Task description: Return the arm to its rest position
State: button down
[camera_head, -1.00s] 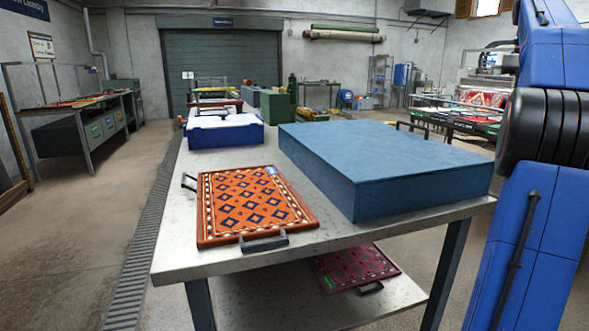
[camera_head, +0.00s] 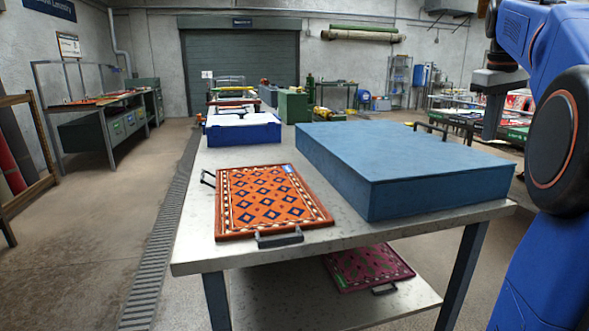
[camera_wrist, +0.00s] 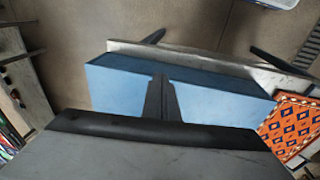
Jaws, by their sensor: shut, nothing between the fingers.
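My blue arm (camera_head: 560,130) is raised at the right edge of the head view, bent, with its dark end hanging over the right side of the blue box. In the wrist view my gripper (camera_wrist: 160,82) shows its two black fingers together, shut and empty. They are seen against the large blue box (camera_wrist: 120,88), apparently above it. The same blue box (camera_head: 400,165) lies on the near table (camera_head: 330,245) in the head view.
An orange patterned rug panel with handles (camera_head: 270,203) lies left of the box. A blue tray (camera_head: 243,132) stands behind it. A dark red panel (camera_head: 368,268) lies on the lower shelf. The floor at left is clear.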

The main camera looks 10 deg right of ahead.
jog(key=s+a+f+t, duration=0.1)
jog(key=s+a+f, duration=0.3)
jog(key=a+f, duration=0.45)
jog(key=s+a+f+t, duration=0.1)
jog(key=s+a+f, duration=0.3)
jog(key=a, duration=0.8)
jog(key=s+a+f, duration=0.4)
jog(key=f, duration=0.3)
jog(key=s+a+f+t+y, duration=0.1)
jog(key=s+a+f, duration=0.2)
jog(key=f, duration=0.3)
jog(key=s+a+f, duration=0.4)
jog(key=s+f, duration=0.1)
jog(key=f, duration=0.2)
jog(key=shift+a+f+m+y, duration=0.3)
jog(key=shift+a+f+y, duration=0.05)
jog(key=shift+y, duration=0.05)
jog(key=shift+s, duration=0.1)
